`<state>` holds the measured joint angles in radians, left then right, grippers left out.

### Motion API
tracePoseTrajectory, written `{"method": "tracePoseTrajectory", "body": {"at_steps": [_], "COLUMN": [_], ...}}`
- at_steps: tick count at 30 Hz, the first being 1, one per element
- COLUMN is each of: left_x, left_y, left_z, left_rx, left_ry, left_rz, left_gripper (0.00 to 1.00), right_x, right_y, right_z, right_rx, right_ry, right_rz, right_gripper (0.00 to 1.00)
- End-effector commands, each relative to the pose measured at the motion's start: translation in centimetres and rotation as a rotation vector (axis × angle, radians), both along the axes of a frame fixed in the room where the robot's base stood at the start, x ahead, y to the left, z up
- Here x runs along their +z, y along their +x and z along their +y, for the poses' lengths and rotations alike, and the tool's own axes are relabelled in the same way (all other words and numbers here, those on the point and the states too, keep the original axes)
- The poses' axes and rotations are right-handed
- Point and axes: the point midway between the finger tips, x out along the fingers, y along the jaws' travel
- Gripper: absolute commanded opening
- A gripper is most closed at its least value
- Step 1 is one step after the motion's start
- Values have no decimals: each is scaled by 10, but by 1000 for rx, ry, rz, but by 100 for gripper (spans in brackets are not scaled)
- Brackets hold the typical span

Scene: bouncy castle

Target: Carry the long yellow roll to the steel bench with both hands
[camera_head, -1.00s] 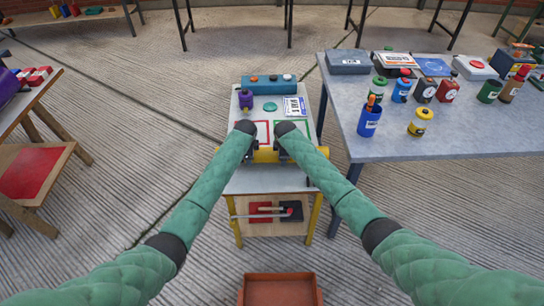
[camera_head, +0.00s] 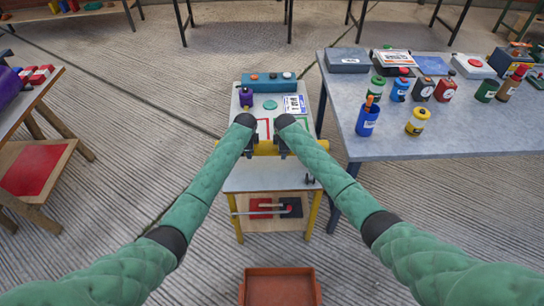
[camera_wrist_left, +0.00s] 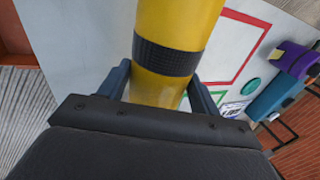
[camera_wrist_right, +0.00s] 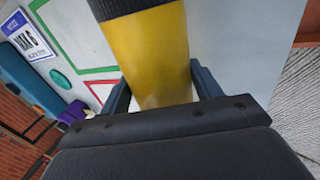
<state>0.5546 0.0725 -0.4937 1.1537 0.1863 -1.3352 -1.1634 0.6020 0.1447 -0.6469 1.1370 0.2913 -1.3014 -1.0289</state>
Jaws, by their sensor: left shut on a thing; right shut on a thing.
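The long yellow roll (camera_head: 266,148) lies crosswise between my two hands, over the small grey-topped bench (camera_head: 262,178) with yellow legs. Much of it is hidden by my arms. My left gripper (camera_head: 249,149) is shut around its left part; the left wrist view shows the roll (camera_wrist_left: 175,25) with a black band between the fingers. My right gripper (camera_head: 284,151) is shut around its right part; the right wrist view shows the roll (camera_wrist_right: 150,55) and another black band. I cannot tell whether the roll touches the bench top. Red and green outlines are marked on that top.
A teal box (camera_head: 268,82), purple item (camera_head: 245,97) and label card (camera_head: 294,104) sit at the bench's back. A large grey table (camera_head: 450,135) at right holds bottles and a blue cup (camera_head: 367,120). An orange tray (camera_head: 280,287) lies in front.

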Motion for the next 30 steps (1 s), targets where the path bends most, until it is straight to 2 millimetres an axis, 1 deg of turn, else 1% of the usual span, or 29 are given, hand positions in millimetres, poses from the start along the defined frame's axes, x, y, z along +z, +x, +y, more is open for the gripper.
{"method": "tracePoseTrajectory", "body": {"at_steps": [14, 20, 30], "left_x": [4, 13, 37], "left_y": [-2, -11, -35], "left_z": [0, 1, 1], "left_rx": [0, 1, 1], "left_ry": [0, 0, 0], "left_rz": [-2, -3, -3], "left_gripper": [1, 1, 1], "right_x": [4, 12, 36], "right_y": [-2, -12, -35], "right_z": [0, -1, -1], "right_rx": [0, 1, 1], "right_ry": [0, 0, 1], "right_rz": [-2, -2, -2], "right_gripper": [2, 2, 2]}}
